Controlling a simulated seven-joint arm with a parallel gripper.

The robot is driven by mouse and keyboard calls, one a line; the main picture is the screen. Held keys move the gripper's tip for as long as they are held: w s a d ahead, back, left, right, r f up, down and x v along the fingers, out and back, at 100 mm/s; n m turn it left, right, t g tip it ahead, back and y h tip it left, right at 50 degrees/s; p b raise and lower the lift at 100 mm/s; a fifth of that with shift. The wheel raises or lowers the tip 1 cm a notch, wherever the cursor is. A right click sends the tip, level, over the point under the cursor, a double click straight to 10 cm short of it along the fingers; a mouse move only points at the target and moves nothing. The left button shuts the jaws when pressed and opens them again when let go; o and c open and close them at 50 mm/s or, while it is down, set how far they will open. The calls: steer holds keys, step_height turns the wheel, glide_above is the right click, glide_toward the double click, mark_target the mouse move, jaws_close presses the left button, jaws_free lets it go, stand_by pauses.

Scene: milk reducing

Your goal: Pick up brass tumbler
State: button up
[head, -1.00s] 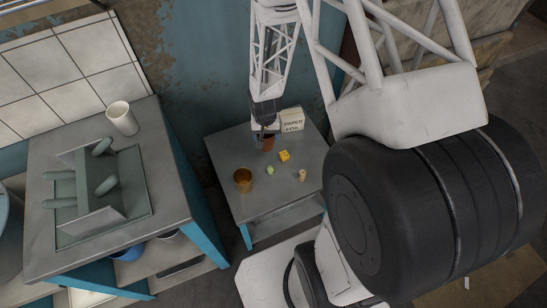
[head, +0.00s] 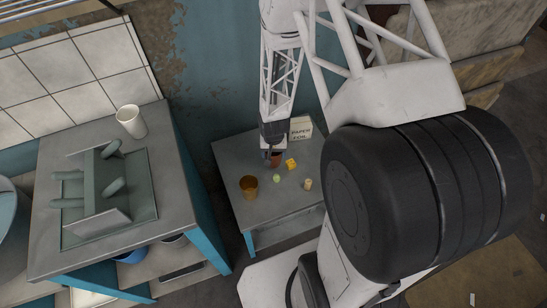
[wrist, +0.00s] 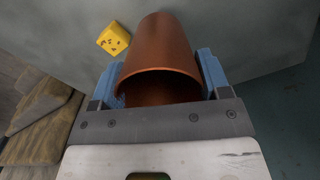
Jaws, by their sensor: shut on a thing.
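My gripper (wrist: 160,92) is shut on a copper-coloured tumbler (wrist: 160,48), with a blue finger on either side of it. The tumbler's open mouth faces the wrist camera. In the head view this tumbler (head: 275,158) shows just below my gripper, over the back part of the small grey table (head: 228,156). I cannot tell whether it touches the table. A second, more golden-brown tumbler (head: 249,187) stands upright on the table's left side, apart from my gripper.
A yellow dotted cube (head: 291,163), a small green item (head: 277,179) and a small tan item (head: 308,184) sit nearby on the table. A lettered box (head: 301,128) stands at the back. A taller counter (head: 180,190) at left holds a white cup (head: 131,121) and a rack (head: 105,210).

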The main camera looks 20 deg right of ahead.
steer(key=shift+f, duration=0.1)
steer(key=shift+f, duration=1.75)
steer(key=shift+f, duration=0.15)
steer(key=o, duration=0.9)
steer(key=shift+o, duration=0.2)
steer(key=shift+r, duration=0.2)
step_height(320, 180, up, 12)
